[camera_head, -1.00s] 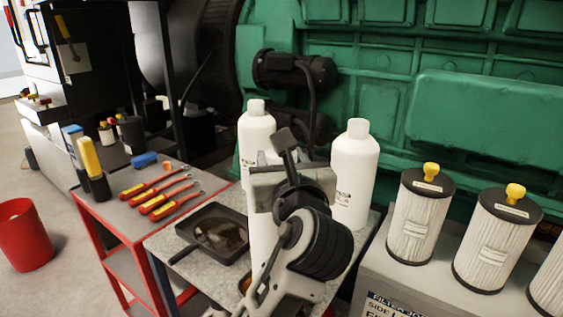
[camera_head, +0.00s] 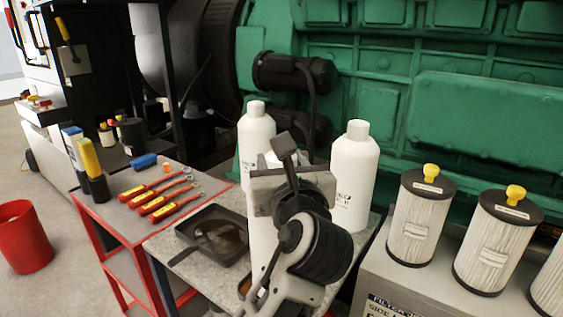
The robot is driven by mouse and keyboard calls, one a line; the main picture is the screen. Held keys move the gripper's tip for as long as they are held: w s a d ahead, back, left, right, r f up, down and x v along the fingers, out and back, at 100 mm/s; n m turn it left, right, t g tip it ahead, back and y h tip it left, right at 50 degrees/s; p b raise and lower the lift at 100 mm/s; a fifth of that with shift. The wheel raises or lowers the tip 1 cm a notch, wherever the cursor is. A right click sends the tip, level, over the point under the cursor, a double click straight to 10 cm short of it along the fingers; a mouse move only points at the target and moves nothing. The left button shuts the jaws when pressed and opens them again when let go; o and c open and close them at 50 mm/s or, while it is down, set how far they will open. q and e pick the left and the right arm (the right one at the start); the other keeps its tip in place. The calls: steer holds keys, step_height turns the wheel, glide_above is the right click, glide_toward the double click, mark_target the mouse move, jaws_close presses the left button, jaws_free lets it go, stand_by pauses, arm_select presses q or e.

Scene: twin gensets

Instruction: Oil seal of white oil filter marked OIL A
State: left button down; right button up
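Pleated white filters with black end caps and yellow knobs stand upright on the grey stand at the right: one nearer the middle (camera_head: 420,225), one beside it (camera_head: 491,250), and a third cut off by the right edge (camera_head: 549,285). Their labels are too small to read, so I cannot tell which is marked OIL A. One arm of mine, which looks like the right, rises from the bottom middle. Its gripper (camera_head: 285,168) is over the grey table; its fingers are not clear, and I see nothing certain in it. A white shape behind it is mostly hidden. My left gripper is not in view.
Two white bottles (camera_head: 256,136) (camera_head: 356,172) stand behind my arm on the grey table. A black oil pan (camera_head: 238,257) sits left of the arm. A red cart (camera_head: 120,217) holds red-yellow tools. A red bin (camera_head: 22,240) stands on the floor. A green engine (camera_head: 490,110) fills the back.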

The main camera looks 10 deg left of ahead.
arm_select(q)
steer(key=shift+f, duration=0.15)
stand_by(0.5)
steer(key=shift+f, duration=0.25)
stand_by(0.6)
